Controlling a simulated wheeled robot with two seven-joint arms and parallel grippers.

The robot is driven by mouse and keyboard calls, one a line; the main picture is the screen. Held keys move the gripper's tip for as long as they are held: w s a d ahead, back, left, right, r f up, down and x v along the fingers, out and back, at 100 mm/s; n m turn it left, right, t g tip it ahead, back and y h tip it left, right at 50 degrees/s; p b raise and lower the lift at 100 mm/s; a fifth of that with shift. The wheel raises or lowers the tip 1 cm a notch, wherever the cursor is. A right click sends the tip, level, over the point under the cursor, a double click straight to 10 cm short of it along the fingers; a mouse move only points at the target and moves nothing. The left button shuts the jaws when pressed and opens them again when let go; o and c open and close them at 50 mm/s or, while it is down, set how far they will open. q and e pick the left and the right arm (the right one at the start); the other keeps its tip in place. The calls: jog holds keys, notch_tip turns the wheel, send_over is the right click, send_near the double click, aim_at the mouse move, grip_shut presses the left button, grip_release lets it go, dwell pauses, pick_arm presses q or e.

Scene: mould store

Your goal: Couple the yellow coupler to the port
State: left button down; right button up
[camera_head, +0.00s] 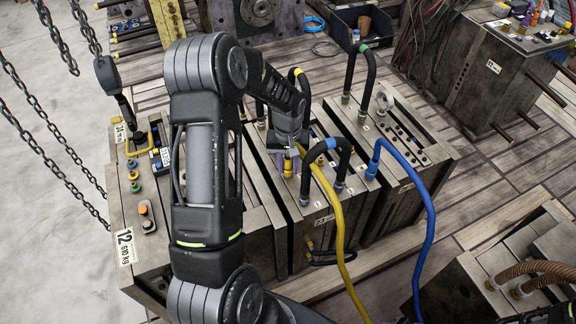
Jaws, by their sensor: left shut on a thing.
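My left gripper (291,146) hangs over the top of the middle steel mould and is shut on the end of the yellow hose (338,222). The coupler at that end is mostly hidden by the gripper and my arm. The hose bends down from the gripper, past the mould's front, to the bottom edge of the picture. Small fittings (288,168) with a yellow band stand on the mould's top just under the gripper. I cannot tell whether the coupler touches a port. My right gripper is not in view.
A black hose loop with blue ends (343,148) stands close to the gripper's right. A blue hose (428,210) is coupled on the right mould. Chains (50,130) hang at the left. Another mould (490,75) stands at the upper right.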

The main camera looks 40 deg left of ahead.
pick_arm(q)
jog(key=c, duration=1)
grip_release()
jog(key=shift+c, duration=0.2)
notch_tip(320, 180, up, 8)
jog(key=shift+f, duration=0.1)
jog(key=shift+f, duration=0.1)
